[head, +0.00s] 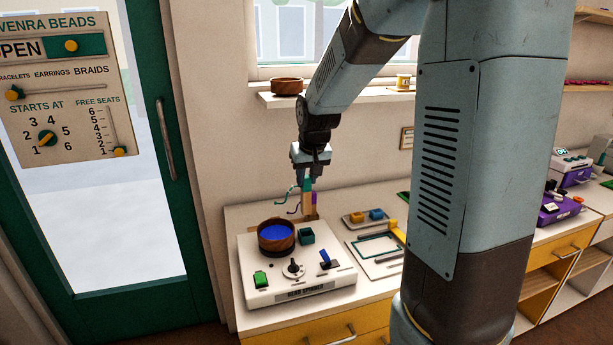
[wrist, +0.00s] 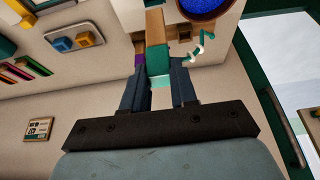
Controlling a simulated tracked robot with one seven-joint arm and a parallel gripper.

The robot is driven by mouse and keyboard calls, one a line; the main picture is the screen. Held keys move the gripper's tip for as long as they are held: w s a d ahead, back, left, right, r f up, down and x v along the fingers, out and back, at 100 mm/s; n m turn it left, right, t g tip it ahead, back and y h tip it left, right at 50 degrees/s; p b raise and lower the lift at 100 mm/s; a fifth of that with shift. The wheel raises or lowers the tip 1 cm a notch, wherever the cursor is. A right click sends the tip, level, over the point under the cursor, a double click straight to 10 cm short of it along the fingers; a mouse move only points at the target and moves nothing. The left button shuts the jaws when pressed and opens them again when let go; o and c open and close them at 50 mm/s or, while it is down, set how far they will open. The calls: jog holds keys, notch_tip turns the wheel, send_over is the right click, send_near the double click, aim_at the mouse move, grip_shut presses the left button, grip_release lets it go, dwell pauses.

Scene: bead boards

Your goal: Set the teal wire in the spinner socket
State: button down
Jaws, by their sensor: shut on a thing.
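The teal wire (head: 280,196) is a curly wire on a teal grip block. My gripper (head: 309,176) is shut on that teal block. In the wrist view, the block (wrist: 159,58) sits between the fingers of my gripper (wrist: 158,74), and the wavy wire (wrist: 201,46) sticks out to the right. A wooden post (head: 308,205) stands just below or behind the block; I cannot tell whether they touch. The white bead spinner (head: 255,262) is below, with a small dark teal box (head: 306,236), perhaps the socket, beside its bowl (head: 276,246) of blue beads.
A purple wire block (head: 314,198) is beside the post. The spinner top carries a green switch (head: 261,279), a knob (head: 293,268) and a blue lever (head: 325,259). A tray (head: 352,220) with blue and yellow blocks lies to the right. A window ledge (head: 335,98) is behind my arm.

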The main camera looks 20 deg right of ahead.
aim_at(307, 202)
jog(key=shift+f, duration=4.6)
jog(key=c, duration=0.8)
grip_release()
jog(key=shift+r, duration=3.55)
